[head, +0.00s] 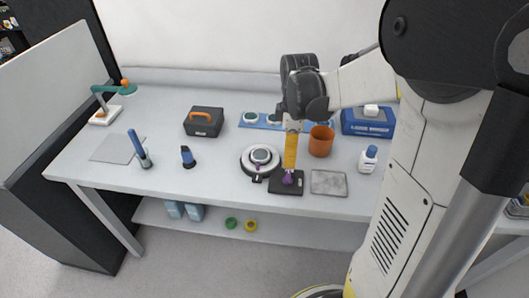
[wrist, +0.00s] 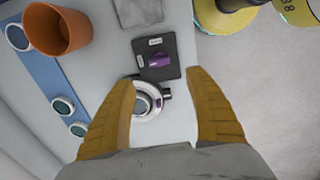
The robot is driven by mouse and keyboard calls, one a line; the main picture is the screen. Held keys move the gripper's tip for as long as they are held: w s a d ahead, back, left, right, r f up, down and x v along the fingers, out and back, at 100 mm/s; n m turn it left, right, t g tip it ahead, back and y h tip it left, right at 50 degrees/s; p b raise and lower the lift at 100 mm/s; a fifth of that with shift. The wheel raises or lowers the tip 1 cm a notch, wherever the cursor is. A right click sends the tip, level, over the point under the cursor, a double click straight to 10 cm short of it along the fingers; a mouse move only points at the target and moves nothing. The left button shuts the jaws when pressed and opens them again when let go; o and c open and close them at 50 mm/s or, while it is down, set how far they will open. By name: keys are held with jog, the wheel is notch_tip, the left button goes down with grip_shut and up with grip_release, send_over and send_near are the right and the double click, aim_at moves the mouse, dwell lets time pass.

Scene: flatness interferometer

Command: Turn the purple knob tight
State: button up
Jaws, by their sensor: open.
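The purple knob (wrist: 160,60) sits on a flat black block (wrist: 177,49) with small white labels, on the table. In the head view the knob (head: 288,178) shows just below my gripper, on the black block (head: 287,188). My gripper (wrist: 160,75) is open and empty, pointing down over the table; its two yellow fingers are wide apart. In the head view my gripper (head: 291,165) is above or close to the knob; the exact gap is hard to tell. In the wrist view the knob lies just beyond the fingertips, between their lines.
A round white-and-black device (head: 261,159) stands left of the block, also between my fingers in the wrist view (wrist: 146,100). A grey plate (head: 328,182) lies right of it. An orange cup (head: 320,141) and a blue strip (head: 258,122) with discs are behind.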

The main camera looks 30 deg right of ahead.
aim_at(288, 175)
notch_tip(288, 175, down, 11)
jog(key=b, duration=0.4)
jog(key=shift+w+d, duration=0.1)
jog(key=c, duration=1.2)
